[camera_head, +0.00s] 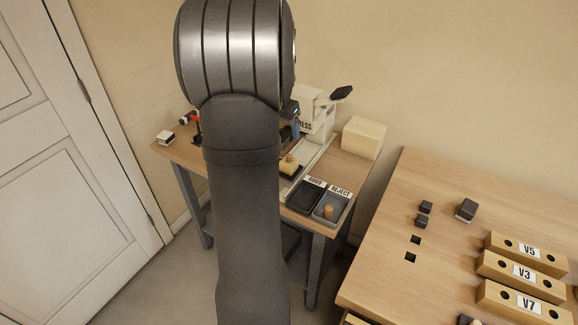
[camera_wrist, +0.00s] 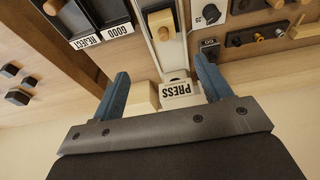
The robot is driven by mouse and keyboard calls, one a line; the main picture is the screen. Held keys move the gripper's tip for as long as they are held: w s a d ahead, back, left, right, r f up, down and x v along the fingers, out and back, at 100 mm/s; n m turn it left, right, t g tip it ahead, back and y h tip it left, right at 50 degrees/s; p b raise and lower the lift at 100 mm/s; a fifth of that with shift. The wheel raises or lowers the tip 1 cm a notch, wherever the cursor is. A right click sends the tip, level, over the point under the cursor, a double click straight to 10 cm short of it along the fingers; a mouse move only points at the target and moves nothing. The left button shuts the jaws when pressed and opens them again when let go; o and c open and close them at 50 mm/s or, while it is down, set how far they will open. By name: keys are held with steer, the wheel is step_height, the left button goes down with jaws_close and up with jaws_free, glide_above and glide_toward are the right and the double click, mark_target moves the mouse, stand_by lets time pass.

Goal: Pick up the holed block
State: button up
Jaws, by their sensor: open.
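A pale wooden block (camera_wrist: 161,38) with a round dark-orange spot, a hole or a peg, sits on a dark base in the wrist view. It also seems to show as a small tan block (camera_head: 288,168) beside my arm in the head view. I cannot tell whether the spot is an open hole. My gripper (camera_wrist: 161,66) is open, with its two blue fingers apart and nothing held between them. The block lies beyond the fingertips, roughly in line with the gap. In the head view my arm hides most of the gripper.
The white press (camera_head: 318,118) stands behind the block, near a plain pale box (camera_head: 363,137). The black GOOD tray (camera_head: 305,197) is empty; the grey REJECT tray (camera_head: 341,203) holds a wooden cylinder (camera_head: 328,212). Wooden blocks labelled V5 (camera_head: 550,254), V3 and V7 lie on the right bench.

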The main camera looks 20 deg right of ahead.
steer(key=x, duration=1.1)
steer(key=shift+w+x, duration=0.15)
steer(key=shift+x, duration=1.25)
steer(key=shift+w+x, duration=0.1)
steer(key=shift+x, duration=1.3)
steer(key=shift+a, duration=0.15)
steer(key=shift+c, duration=0.2)
steer(key=c, duration=1)
